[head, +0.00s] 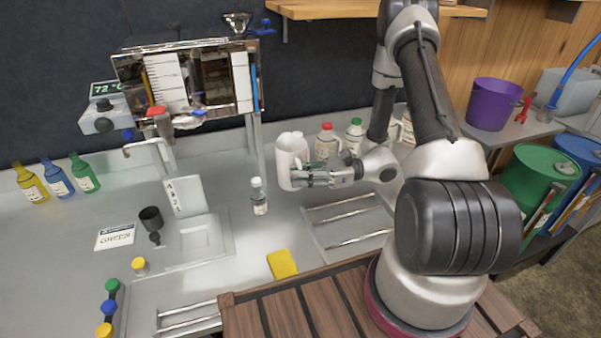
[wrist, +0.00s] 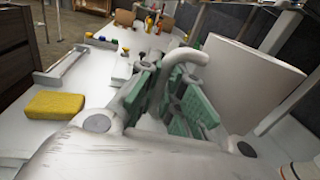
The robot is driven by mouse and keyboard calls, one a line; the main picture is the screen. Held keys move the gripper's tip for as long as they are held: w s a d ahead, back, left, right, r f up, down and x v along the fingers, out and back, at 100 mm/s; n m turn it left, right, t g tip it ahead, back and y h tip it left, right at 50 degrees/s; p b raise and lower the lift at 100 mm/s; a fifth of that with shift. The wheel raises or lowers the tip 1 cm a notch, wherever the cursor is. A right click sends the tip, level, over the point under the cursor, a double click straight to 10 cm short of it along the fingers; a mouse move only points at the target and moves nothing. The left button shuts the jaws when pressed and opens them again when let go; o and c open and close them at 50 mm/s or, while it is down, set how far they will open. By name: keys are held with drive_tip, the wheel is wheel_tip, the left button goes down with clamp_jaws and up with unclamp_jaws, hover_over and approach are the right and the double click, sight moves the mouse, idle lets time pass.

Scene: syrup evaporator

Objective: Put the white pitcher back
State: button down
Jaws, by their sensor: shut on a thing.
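The white pitcher (head: 288,158) is upright at the middle of the steel counter, left of my gripper (head: 306,177). In the wrist view the white pitcher (wrist: 247,75) fills the right side, with its curved handle between the green finger pads of my gripper (wrist: 178,88). The gripper is shut on the handle. My fingers hide part of the pitcher's lower side in the head view. I cannot tell whether its base touches the counter.
A small capped bottle (head: 259,196) stands just left of the pitcher. Jugs with red (head: 326,141) and green (head: 354,136) caps stand behind the gripper. A metal rail rack (head: 345,222) lies in front, and a yellow sponge (head: 282,264) lies near the front edge. The evaporator (head: 190,80) stands behind left.

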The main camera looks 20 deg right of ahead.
drive_tip(key=shift+w+f, duration=0.1)
drive_tip(key=shift+f, duration=3.25)
drive_tip(key=shift+f, duration=0.6)
drive_tip(key=c, duration=1.5)
unclamp_jaws()
